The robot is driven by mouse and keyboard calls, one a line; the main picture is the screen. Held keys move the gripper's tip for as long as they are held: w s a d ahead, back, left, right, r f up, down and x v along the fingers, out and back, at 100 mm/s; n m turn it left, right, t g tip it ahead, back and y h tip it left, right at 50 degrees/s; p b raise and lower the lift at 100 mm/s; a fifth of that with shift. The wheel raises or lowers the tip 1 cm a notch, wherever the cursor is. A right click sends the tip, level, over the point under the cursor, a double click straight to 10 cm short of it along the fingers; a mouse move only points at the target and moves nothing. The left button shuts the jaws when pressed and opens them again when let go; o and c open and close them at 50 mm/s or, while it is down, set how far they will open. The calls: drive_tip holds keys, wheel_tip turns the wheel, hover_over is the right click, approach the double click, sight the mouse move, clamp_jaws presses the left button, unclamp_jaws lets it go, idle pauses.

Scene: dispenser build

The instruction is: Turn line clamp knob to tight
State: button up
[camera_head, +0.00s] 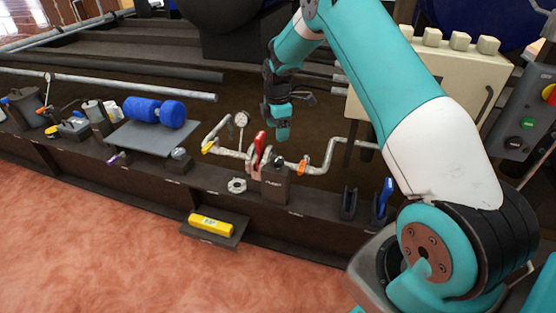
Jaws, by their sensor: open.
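My gripper (282,133) hangs from the teal and white arm above the back of the dark bench, just behind and right of a red lever (259,146). It points down, appears empty and touches nothing that I can make out. Its jaws are open, though the finger gap is hard to see from here. I cannot tell for sure which part is the line clamp knob. Near the gripper, a dark rounded knob (279,160) sits by a dark labelled block (274,186). A pale round ring-like part (237,185) lies on the bench left of the block.
A grey pipe with a gauge (241,119), a yellow handle (208,147) and an orange handle (303,167) runs beside the gripper. A beige cabinet (455,75) stands behind my arm. A yellow level (210,224) lies on a low front shelf.

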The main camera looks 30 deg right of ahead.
sight(278, 158)
wheel_tip(278, 158, down, 12)
drive_tip(key=shift+f+b, duration=0.15)
drive_tip(key=shift+b, duration=0.75)
drive_tip(key=shift+w, duration=0.1)
drive_tip(key=c, duration=0.9)
